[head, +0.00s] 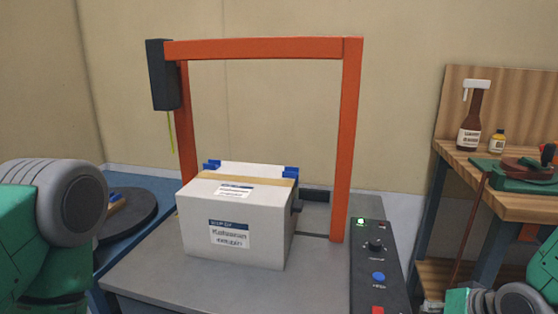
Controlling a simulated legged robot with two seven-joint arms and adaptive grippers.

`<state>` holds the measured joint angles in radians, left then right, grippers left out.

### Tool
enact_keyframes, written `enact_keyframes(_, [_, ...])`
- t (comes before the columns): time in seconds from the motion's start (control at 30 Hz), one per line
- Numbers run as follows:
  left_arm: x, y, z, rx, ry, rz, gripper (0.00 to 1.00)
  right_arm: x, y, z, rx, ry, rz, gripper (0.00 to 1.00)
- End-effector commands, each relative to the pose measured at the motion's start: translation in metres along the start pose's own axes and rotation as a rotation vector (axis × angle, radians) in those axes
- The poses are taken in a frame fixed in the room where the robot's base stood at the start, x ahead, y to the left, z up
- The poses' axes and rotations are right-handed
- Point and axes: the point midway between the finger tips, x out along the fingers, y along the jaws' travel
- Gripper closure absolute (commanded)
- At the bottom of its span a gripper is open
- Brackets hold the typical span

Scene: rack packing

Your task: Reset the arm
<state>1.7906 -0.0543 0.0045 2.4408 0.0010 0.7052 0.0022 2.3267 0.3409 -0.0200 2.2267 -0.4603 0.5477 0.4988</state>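My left arm shows at the left edge as green and grey links, and a green and grey part of my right arm shows at the bottom right corner. No fingertips of either gripper are in the picture. A white closed box (232,225) with a tan tape strip and printed labels sits on the grey machine table (150,275). It stands in front of an orange frame (265,48). Neither arm touches the box.
A control panel (376,262) with a green light, a knob and a blue button is right of the box. A dark round disc (125,222) is at the left.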

Motion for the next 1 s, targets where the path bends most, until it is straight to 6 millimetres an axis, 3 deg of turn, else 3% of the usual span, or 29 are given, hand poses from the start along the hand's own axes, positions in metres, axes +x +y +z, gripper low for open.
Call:
enact_keyframes(0.27, [-0.01, 0.0, 0.0, 0.0, -0.001, 0.0, 0.45, 0.006, 0.025, 0.075, -0.076, -0.131, 0.099, 1.0])
enact_keyframes(0.4, [-0.017, 0.0, 0.0, 0.001, -0.001, 0.0, 0.45, 0.003, 0.041, 0.129, -0.142, -0.229, 0.169, 1.0])
enact_keyframes(0.6, [-0.029, 0.0, -0.001, 0.0, -0.001, 0.0, 0.45, -0.025, 0.072, 0.228, -0.286, -0.424, 0.294, 1.0])
enact_keyframes(0.7, [-0.034, 0.0, -0.001, 0.0, -0.001, 0.0, 0.45, -0.043, 0.086, 0.263, -0.352, -0.504, 0.34, 1.0])
enact_keyframes(0.83, [-0.036, 0.0, -0.001, 0.0, -0.001, 0.0, 0.45, -0.056, 0.095, 0.286, -0.398, -0.558, 0.366, 1.0])
enact_keyframes(1.0, [-0.035, 0.0, -0.001, 0.0, -0.001, 0.0, 0.45, -0.058, 0.098, 0.29, -0.407, -0.568, 0.371, 1.0])
